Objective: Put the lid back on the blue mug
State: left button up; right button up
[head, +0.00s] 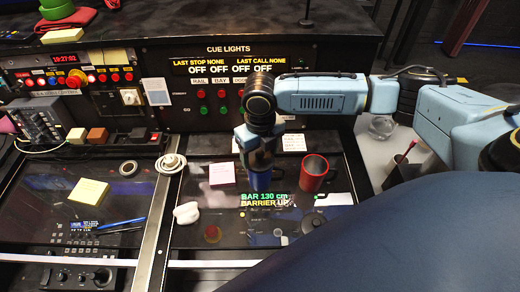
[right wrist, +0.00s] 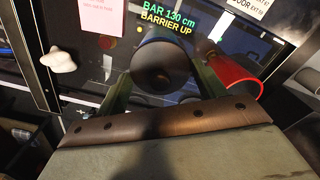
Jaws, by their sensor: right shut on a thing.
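My right gripper (head: 262,168) points down over the glossy console and is shut on the blue mug (head: 263,160). In the right wrist view the mug (right wrist: 160,66) sits between the two fingers, its round dark opening facing the camera. Much of the mug is hidden by the gripper in the head view. A round white piece with a raised middle (head: 170,163), which may be the lid, lies on the metal strip to the left, apart from the gripper. I cannot be sure that it is the lid. My left gripper is out of view.
A red mug (head: 314,173) stands close to the right of the gripper. A pink note (head: 222,174) lies to its left. A white lumpy object (head: 186,213) and a red button (head: 212,233) are nearer the front. A cue-light panel (head: 222,85) rises behind.

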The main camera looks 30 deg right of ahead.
jog(key=shift+p, duration=0.9)
dwell(1.1)
jog(key=shift+f+p, duration=0.15)
jog(key=shift+p, duration=0.55)
dwell(1.2)
dwell(0.3)
jog(key=o, duration=1.1)
jog(key=shift+o, duration=0.2)
